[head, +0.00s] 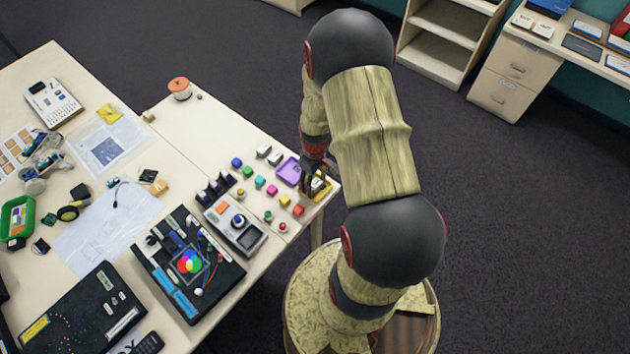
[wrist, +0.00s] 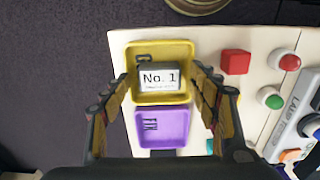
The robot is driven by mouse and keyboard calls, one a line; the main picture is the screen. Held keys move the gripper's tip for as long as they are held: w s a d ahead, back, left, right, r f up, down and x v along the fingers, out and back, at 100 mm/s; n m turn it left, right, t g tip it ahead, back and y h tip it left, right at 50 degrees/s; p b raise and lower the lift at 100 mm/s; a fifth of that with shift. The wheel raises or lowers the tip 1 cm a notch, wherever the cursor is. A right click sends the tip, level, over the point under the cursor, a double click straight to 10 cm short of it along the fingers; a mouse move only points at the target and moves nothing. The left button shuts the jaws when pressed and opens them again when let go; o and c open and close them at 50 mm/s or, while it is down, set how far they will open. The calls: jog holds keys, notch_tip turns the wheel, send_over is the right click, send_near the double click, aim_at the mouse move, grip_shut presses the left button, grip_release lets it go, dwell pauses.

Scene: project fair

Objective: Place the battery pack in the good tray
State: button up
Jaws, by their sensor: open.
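A grey block with a white "No. 1" label (wrist: 159,78), which looks like the battery pack, sits inside the yellow tray (wrist: 147,98). The tray's lettering is mostly covered by the block; only a first letter like "G" shows. My gripper (wrist: 161,88) is open, with one finger on each side of the block and gaps between.
A purple tray (wrist: 162,126) lies beside the yellow one. A red cube (wrist: 236,63) and several coloured pieces are to the right. Two grey blocks (head: 269,155) lie behind the purple tray (head: 288,171). The table edge is close by the yellow tray.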

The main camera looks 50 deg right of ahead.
notch_tip(320, 180, up, 12)
notch_tip(320, 180, up, 9)
jog(key=t, duration=0.1)
send_over(315, 184)
jog(key=w+a, duration=0.3)
jog(key=a, duration=0.2)
jog(key=s+a+r+t, duration=0.2)
jog(key=s+a+r, duration=0.3)
jog(key=a+r, duration=0.4)
jog(key=s+a+r+t, duration=0.2)
jog(key=s+a+r, duration=0.3)
jog(key=a+r, duration=0.3)
notch_tip(315, 184, up, 3)
jog(key=shift+s+a+r+m+t, duration=0.15)
jog(key=shift+s+a+m+t, duration=0.15)
jog(key=shift+a+m, duration=0.1)
notch_tip(315, 184, down, 15)
jog(key=b, duration=1.5)
jog(key=shift+f, duration=0.2)
